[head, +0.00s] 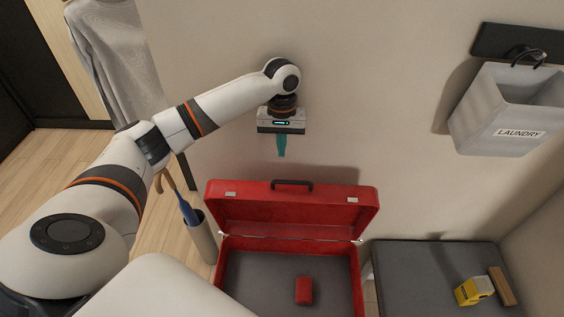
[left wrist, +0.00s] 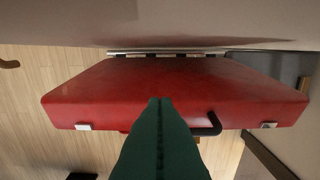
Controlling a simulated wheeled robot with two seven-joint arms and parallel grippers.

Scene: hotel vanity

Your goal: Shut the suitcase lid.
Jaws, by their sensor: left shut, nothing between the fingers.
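The red suitcase stands open in the head view, its lid (head: 290,214) raised and leaning back toward the wall, with a black handle (head: 292,184) on the top edge. Its grey-lined base (head: 250,272) holds a small red object (head: 303,290). My left gripper (head: 281,154) is shut and empty, with teal fingers pointing down above the lid's top edge, apart from it in the head view. In the left wrist view the shut fingers (left wrist: 160,110) overlap the red outer face of the lid (left wrist: 230,90), beside the handle (left wrist: 210,126). My right gripper is not in view.
A grey laundry bag (head: 508,110) hangs on the wall at the upper right. A dark bench (head: 420,275) at the right carries a yellow box (head: 472,291) and a wooden block (head: 502,286). An umbrella stand (head: 201,238) is left of the suitcase; a grey garment (head: 118,55) hangs behind.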

